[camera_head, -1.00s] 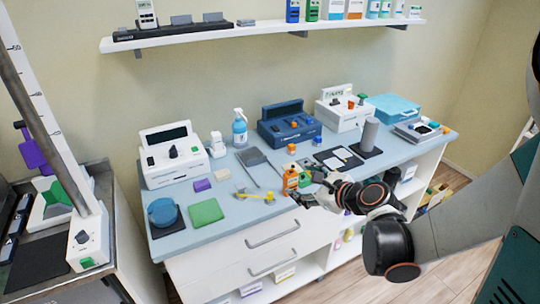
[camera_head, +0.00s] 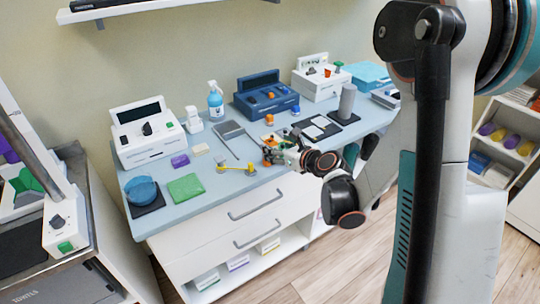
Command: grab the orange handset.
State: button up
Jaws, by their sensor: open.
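My gripper (camera_head: 272,153) is over the front edge of the blue worktop (camera_head: 215,199), and I take its jaws as open. An orange item (camera_head: 268,138) shows just behind the fingers, mostly hidden by them. I cannot tell whether the jaws are around it or in front of it, or whether they touch it. Its shape is too hidden to be sure that it is the handset. A small orange piece also shows on the white device (camera_head: 328,72) at the back right.
A yellow tool (camera_head: 238,168) lies left of my gripper, with a green pad (camera_head: 186,188) and purple block (camera_head: 180,161) beyond. A small orange-topped container (camera_head: 270,119), a blue device (camera_head: 265,96) and a grey cylinder (camera_head: 347,101) stand behind.

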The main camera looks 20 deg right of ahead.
aim_at(272, 144)
jog(key=shift+b+x, duration=1.1)
jog(key=shift+x, duration=1.6)
jog(key=c, duration=1.2)
